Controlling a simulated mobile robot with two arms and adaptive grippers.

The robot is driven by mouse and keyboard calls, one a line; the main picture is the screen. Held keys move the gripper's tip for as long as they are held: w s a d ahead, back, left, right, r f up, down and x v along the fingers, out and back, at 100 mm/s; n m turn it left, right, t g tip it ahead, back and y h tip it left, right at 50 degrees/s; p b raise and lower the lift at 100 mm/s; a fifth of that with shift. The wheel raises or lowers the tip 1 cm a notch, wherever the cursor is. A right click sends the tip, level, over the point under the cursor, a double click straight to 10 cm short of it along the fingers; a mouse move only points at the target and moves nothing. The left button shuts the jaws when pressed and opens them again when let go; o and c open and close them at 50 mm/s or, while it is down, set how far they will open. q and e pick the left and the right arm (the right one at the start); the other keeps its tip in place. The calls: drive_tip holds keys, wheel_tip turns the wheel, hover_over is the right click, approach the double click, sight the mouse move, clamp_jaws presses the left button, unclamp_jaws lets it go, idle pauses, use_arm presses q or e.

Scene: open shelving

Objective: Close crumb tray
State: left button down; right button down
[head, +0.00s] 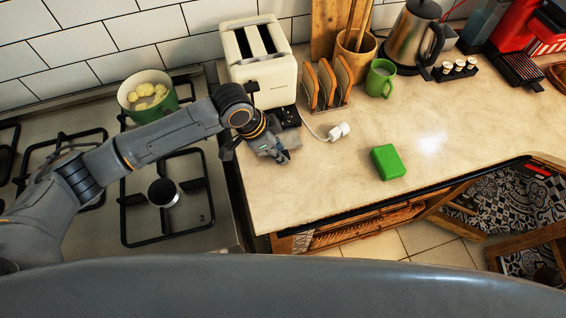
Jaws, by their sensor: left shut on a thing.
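The cream toaster (262,75) stands on the counter at the top middle, beside the stove, with two dark slots on top. A dark part (290,116) shows low at its front, behind my left wrist; I cannot make out clearly whether it belongs to the crumb tray. My left gripper (282,157) is low over the counter just in front of the toaster, pointing down and right. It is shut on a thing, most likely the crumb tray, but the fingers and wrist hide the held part. My right gripper is not in view.
A toast rack (327,84), white plug (339,131), green mug (380,79) and green sponge (387,162) are right of the gripper. A kettle (415,38) stands farther back. On the stove, a green pot (147,97) stands behind my left arm. The counter's front middle is clear.

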use_arm(q)
drive_tip(key=w, duration=0.2)
drive_tip(key=shift+w+a, duration=0.3)
drive_tip(key=shift+a, duration=0.1)
drive_tip(key=c, duration=1.1)
unclamp_jaws()
drive_tip(key=shift+o, duration=0.2)
drive_tip(key=v, duration=1.2)
